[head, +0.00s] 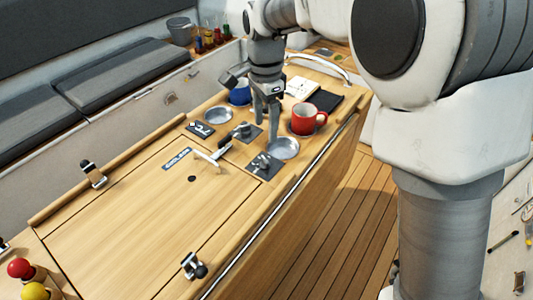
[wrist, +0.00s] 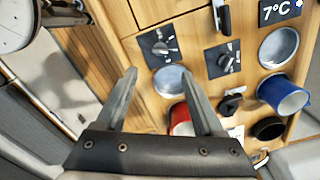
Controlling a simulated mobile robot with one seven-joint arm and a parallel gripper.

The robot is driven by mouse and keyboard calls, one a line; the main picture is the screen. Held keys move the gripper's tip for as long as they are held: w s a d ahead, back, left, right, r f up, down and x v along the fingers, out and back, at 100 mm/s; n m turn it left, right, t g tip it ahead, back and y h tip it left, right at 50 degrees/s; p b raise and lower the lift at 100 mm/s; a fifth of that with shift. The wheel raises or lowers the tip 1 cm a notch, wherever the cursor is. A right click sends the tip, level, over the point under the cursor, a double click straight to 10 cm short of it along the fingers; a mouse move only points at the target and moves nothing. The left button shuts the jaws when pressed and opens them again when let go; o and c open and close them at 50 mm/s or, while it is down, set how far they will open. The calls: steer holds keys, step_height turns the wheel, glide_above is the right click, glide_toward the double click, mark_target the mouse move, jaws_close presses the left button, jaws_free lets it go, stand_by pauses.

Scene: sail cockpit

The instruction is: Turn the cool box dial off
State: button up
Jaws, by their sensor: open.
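Two dark dial plates with knobs sit on the wooden table top. One (head: 265,166) is at the near edge and also shows in the wrist view (wrist: 160,46). The other (head: 247,133) is farther back and shows in the wrist view (wrist: 223,61) nearer the 7°C display (wrist: 280,11). That display (head: 200,130) is small in the head view. I cannot read which dial is the cool box's. My gripper (head: 267,120) is open and empty, pointing down above the table by the dials. In the wrist view its fingertips (wrist: 158,76) are apart, and neither touches a dial.
A red mug (head: 304,119) and a blue mug (head: 239,92) stand close to the gripper, beside metal cup recesses (head: 285,149). A black knob (wrist: 232,104) sits between them. The lid (head: 130,220) is otherwise mostly clear.

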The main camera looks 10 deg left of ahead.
mark_target(265, 162)
step_height(265, 162, down, 11)
steer(key=shift+r+b, duration=0.1)
steer(key=shift+b, duration=0.2)
jaws_close()
stand_by(0.3)
